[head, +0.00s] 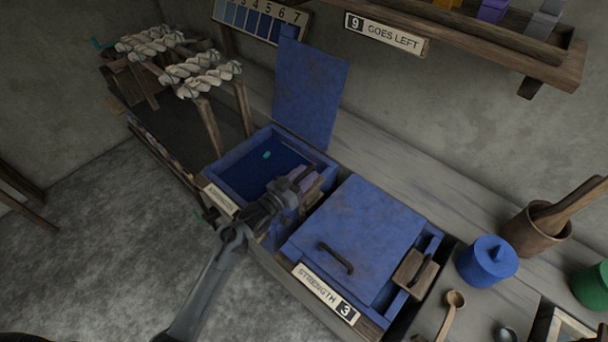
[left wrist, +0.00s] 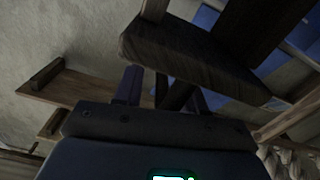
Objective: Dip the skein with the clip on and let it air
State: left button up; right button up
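The open blue vat (head: 228,185) holds dark blue dye. A small teal piece (head: 267,155) shows in the dye; I cannot tell whether it is the clip, and no skein is visible there. White twisted skeins (head: 203,73) with teal ties hang on wooden posts behind the vat. My left gripper (head: 306,181) is at the vat's right side, beside a brown wooden piece (head: 315,190). In the left wrist view its two fingers (left wrist: 166,90) stand apart, with dark wood (left wrist: 190,55) just ahead and a dark bar between them. My right gripper is not in view.
The vat's blue lid (head: 310,90) stands raised behind it. A closed vat (head: 365,235) marked STRENGTH 3 stands to the right, with a wooden block (head: 415,272) at its side. A blue pot (head: 487,262), a spoon (head: 453,303) and a wooden mortar (head: 530,230) lie further right.

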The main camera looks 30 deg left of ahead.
pick_arm(q)
jog(key=shift+a, duration=0.15)
jog(key=shift+s+a, duration=0.1)
jog(key=shift+s, duration=0.4)
jog(key=s, duration=0.3)
jog(key=s+a+p, duration=0.1)
jog(key=s, duration=0.2)
jog(key=s+p, duration=0.1)
jog(key=s, duration=0.2)
jog(key=shift+s+a, duration=0.25)
jog(key=shift+s, duration=0.1)
